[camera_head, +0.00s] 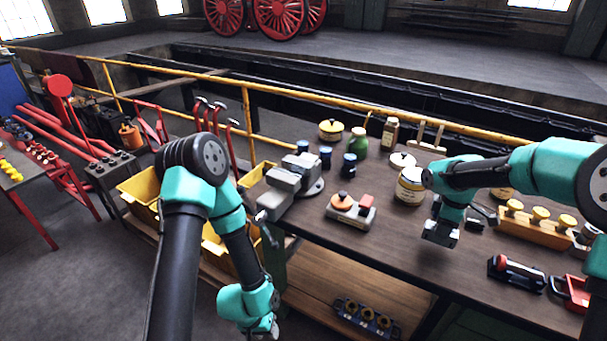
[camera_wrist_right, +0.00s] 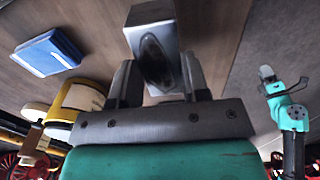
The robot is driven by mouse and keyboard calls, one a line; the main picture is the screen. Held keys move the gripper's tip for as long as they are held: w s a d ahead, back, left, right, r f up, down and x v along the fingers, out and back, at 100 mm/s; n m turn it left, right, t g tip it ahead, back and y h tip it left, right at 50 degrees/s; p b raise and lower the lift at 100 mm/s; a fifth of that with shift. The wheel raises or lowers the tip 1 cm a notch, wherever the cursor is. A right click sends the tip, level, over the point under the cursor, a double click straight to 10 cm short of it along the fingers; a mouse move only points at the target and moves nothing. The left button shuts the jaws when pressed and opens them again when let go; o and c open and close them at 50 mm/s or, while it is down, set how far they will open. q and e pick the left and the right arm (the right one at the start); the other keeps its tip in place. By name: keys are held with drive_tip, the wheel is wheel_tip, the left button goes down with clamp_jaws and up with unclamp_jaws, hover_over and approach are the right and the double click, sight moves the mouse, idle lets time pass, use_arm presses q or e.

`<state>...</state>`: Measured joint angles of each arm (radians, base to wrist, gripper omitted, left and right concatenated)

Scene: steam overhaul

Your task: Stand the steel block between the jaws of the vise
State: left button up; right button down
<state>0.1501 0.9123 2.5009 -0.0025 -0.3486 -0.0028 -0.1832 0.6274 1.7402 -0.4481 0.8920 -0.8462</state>
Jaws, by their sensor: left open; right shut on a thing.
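The grey vise (camera_head: 287,187) sits at the left end of the wooden bench, its handle toward the front left. My right gripper (camera_head: 441,234) is above the bench, to the right of the vise and well apart from it. In the right wrist view it is shut on the steel block (camera_wrist_right: 153,48), a pale grey block with a dark oval patch on its face. In the head view the block is hard to tell from the fingers. My left gripper (camera_head: 262,328) hangs low in front of the bench, below the vise; it shows open and empty.
An orange-knobbed device (camera_head: 345,209) lies between the vise and my right gripper. A cream tin (camera_head: 409,186) stands just behind that gripper. Blue cups (camera_head: 348,165) and a green jar (camera_head: 358,143) stand behind the vise. A blue-and-white box (camera_wrist_right: 48,52) lies on the bench.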

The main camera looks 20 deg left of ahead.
drive_tip(key=shift+w+r, duration=0.1)
drive_tip(key=shift+r, duration=0.05)
drive_tip(key=w+d+r+m, duration=0.3)
drive_tip(key=d+r+m, duration=0.7)
drive_tip(key=d+r, duration=0.7)
drive_tip(key=d, duration=0.3)
